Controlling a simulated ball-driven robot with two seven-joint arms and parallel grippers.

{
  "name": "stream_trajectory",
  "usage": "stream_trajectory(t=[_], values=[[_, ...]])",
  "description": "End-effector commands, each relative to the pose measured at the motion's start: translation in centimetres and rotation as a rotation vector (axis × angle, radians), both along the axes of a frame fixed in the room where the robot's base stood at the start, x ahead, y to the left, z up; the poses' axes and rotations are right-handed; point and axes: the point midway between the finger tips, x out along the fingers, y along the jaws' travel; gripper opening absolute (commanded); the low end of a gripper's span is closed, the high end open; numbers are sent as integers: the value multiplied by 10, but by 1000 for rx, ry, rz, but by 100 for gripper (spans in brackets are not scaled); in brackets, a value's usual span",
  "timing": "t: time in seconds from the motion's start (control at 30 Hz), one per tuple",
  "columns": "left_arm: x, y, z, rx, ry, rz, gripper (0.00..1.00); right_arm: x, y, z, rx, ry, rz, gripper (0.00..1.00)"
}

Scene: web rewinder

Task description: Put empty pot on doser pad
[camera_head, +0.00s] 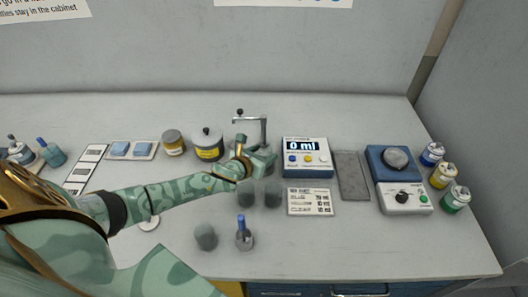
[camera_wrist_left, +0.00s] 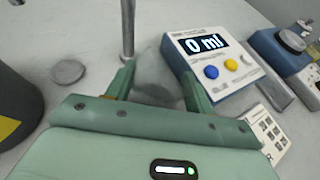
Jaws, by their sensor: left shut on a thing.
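My left gripper (camera_head: 258,161) is shut on a grey, see-through empty pot (camera_wrist_left: 158,76), which shows between its two fingers in the left wrist view. In the head view the gripper is in front of the doser's metal post (camera_head: 264,133) and left of the doser box (camera_head: 307,157), which reads 0 ml. In the left wrist view the post (camera_wrist_left: 127,30) stands just beyond the left finger. A flat round grey disc (camera_wrist_left: 68,72) lies left of the post; I cannot tell if it is the doser pad. The pot's base is hidden. My right gripper is not in view.
Grey pots (camera_head: 245,194), (camera_head: 273,196) and (camera_head: 206,237) stand in front, near a blue-topped bottle (camera_head: 244,236). A black-lidded jar (camera_head: 207,145) is left of the post. A label card (camera_head: 310,201), grey mat (camera_head: 351,175) and blue-and-white device (camera_head: 403,200) lie right.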

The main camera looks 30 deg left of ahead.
Motion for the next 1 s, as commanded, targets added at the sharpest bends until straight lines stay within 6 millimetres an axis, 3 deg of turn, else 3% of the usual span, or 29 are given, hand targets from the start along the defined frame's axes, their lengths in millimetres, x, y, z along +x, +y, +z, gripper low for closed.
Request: stream_trajectory(t=[0.1,1.0], values=[[0,0,-8,0,0,0,31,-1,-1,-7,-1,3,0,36],[0,0,-15,-1,-2,0,31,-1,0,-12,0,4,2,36]])
